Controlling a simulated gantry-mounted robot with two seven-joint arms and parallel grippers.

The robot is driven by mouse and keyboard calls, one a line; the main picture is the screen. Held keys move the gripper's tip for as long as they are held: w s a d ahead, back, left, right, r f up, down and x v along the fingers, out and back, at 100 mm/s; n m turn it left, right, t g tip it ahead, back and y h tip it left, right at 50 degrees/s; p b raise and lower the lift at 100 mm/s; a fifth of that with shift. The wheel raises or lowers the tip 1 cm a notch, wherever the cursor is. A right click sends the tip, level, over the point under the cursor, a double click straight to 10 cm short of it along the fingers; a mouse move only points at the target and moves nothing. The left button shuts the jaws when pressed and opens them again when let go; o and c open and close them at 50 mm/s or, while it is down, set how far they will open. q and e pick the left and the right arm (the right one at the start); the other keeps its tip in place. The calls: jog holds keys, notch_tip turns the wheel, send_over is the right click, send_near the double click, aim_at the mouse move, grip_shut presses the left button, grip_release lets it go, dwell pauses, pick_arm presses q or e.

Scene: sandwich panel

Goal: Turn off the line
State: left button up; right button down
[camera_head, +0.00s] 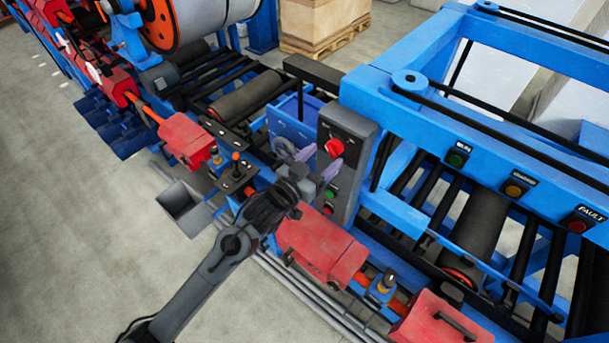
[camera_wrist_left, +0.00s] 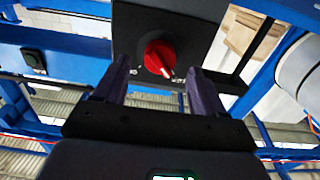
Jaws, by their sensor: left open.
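A dark grey control box (camera_head: 355,135) stands on the blue line frame in the head view. A red rotary knob (camera_head: 334,147) sits on its upper face, with a green button (camera_head: 330,194) and a red button (camera_head: 328,209) lower down. My left gripper (camera_head: 320,161) is open in front of the box, close to the knob. In the left wrist view the red knob (camera_wrist_left: 158,55) shows between the two purple fingers of the gripper (camera_wrist_left: 159,72). Its white pointer slants to the lower right. I cannot tell whether the fingers touch it. My right gripper is not in view.
Run (camera_head: 456,160), amber (camera_head: 513,190) and fault (camera_head: 577,226) indicators sit on the blue beam to the right. Red housings (camera_head: 320,248) line the front edge below the box. A large roll (camera_head: 200,20) stands at the back left. The floor at the left is clear.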

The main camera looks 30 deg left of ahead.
pick_arm(q)
jog(key=b+v, duration=0.1)
jog(key=v, duration=0.6)
jog(key=shift+s+b, duration=0.4)
jog(key=shift+f, duration=0.1)
jog(key=s+f+g+y+p, duration=0.2)
jog(key=s+f+g, duration=0.4)
jog(key=s, duration=0.6)
jog(key=s+f+g+y+p, duration=0.1)
jog(key=s+f+g+p, duration=0.2)
jog(key=s+f+g, duration=0.4)
jog(key=s+a+f, duration=0.1)
jog(key=s+f, duration=0.2)
jog(key=s, duration=0.2)
jog(key=shift+s+f+n+g+y, duration=0.2)
jog(key=shift+n+g+y, duration=0.1)
jog(key=shift+n+y, duration=0.1)
